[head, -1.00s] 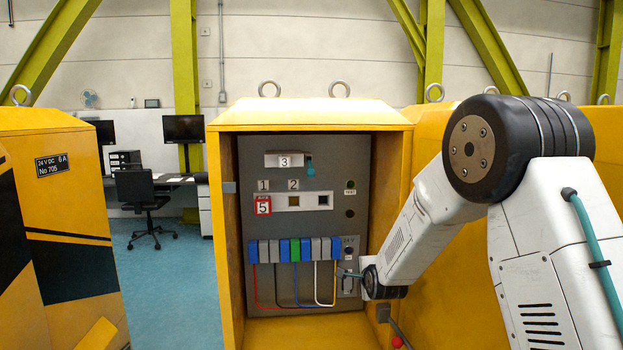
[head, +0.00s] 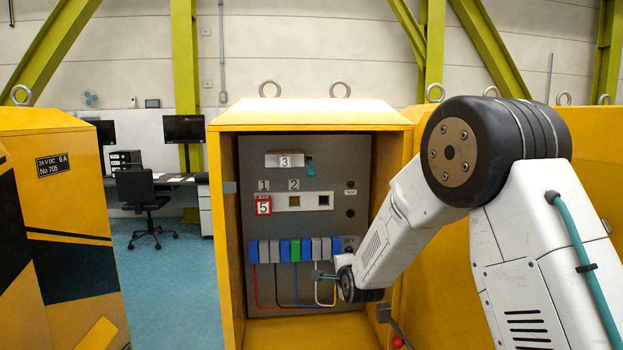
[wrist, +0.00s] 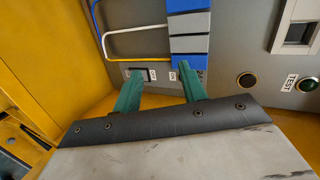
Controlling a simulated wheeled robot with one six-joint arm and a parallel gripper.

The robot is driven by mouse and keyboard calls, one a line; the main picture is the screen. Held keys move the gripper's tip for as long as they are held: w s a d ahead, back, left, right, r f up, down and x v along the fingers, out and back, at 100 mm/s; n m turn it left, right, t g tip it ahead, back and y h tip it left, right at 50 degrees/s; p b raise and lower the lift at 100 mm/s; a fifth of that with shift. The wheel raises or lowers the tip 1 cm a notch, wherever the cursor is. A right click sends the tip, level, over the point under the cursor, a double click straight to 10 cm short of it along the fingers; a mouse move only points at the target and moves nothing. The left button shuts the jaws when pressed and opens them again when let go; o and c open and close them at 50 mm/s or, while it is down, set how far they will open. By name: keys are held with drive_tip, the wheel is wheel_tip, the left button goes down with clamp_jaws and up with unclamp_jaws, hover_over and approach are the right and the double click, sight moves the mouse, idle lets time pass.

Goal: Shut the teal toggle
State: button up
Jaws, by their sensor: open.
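The teal toggle (head: 310,168) is a small lever at the upper part of the grey panel, at the right end of the light plate marked 3 (head: 285,160). It slants downward in the head view; I cannot tell its exact setting. I do not make it out in the wrist view. My gripper (head: 318,275) is below the toggle, low in front of the panel near the wires and terminal blocks. In the wrist view, its two teal fingers (wrist: 159,76) are apart with nothing between them.
The panel sits inside a yellow cabinet (head: 228,240) with side walls and a roof. Coloured terminal blocks (head: 284,251) with wires run across its lower part. Plates marked 1, 2 and 5 (head: 263,206) and round buttons (head: 350,185) lie above. Space before the upper panel is clear.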

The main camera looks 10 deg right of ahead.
sight(312, 176)
drive_tip(key=a+r+n+t+y, duration=0.1)
drive_tip(key=a+r+n+t, duration=0.6)
drive_tip(key=r, duration=0.5)
drive_tip(key=s+r+n+t+h, duration=0.3)
drive_tip(key=s+r+n+t, duration=0.25)
drive_tip(key=r+n, duration=0.4)
drive_tip(key=shift+t, duration=0.35)
drive_tip(key=shift+a+x, duration=0.15)
drive_tip(key=shift+x, duration=2.1)
drive_tip(key=shift+a+x, duration=0.1)
drive_tip(key=shift+x, duration=2.15)
clamp_jaws()
